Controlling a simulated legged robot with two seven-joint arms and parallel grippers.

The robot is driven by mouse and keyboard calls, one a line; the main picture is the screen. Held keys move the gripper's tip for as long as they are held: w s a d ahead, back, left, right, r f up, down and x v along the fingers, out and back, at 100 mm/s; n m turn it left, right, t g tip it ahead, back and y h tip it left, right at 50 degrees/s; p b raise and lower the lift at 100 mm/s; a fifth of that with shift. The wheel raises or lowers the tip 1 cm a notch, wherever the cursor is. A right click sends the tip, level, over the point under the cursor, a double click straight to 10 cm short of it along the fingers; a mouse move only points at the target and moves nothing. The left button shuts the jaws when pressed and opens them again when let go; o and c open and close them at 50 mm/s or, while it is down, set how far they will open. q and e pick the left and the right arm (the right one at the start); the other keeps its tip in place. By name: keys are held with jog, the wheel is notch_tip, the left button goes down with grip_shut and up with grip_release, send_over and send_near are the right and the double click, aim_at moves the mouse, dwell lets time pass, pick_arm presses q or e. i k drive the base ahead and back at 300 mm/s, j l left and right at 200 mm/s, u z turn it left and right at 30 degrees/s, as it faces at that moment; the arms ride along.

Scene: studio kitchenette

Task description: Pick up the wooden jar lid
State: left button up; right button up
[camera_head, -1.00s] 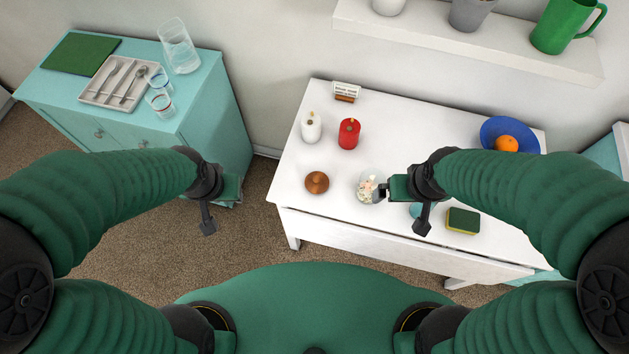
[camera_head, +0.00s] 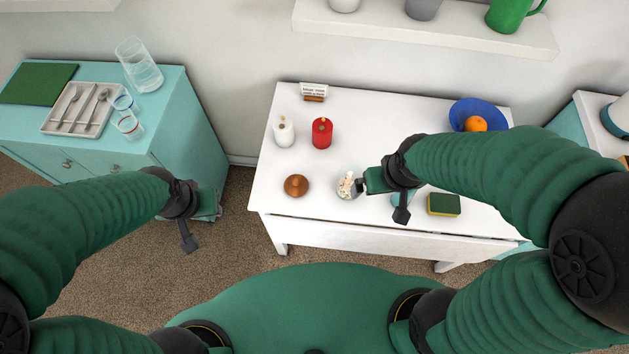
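The wooden jar lid (camera_head: 296,186) is a round brown disc with a knob on top. It lies on the white table, left of a glass jar (camera_head: 346,187) with pale contents. My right gripper (camera_head: 362,185) is right beside the jar, overlapping its right edge in the picture; I cannot tell whether they touch. Its fingers are small and dark, and their opening is unclear. My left gripper (camera_head: 214,208) is off the table's left side, over the carpet, well away from the lid. Its finger opening is also unclear.
On the white table (camera_head: 330,225) stand a white bottle (camera_head: 284,132), a red bottle (camera_head: 322,133), a small sign (camera_head: 313,91), a blue bowl (camera_head: 465,108) with an orange (camera_head: 475,124), and a sponge (camera_head: 444,204). A teal cabinet (camera_head: 185,120) with a cutlery tray and glasses is left.

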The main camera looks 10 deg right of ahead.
aim_at(296, 185)
jog(key=i+j+z, duration=0.2)
jog(key=j, duration=0.15)
jog(key=i+j+z, duration=0.15)
jog(key=j, duration=0.25)
jog(key=j+z, duration=0.2)
jog(key=j, duration=0.2)
jog(key=i, duration=0.05)
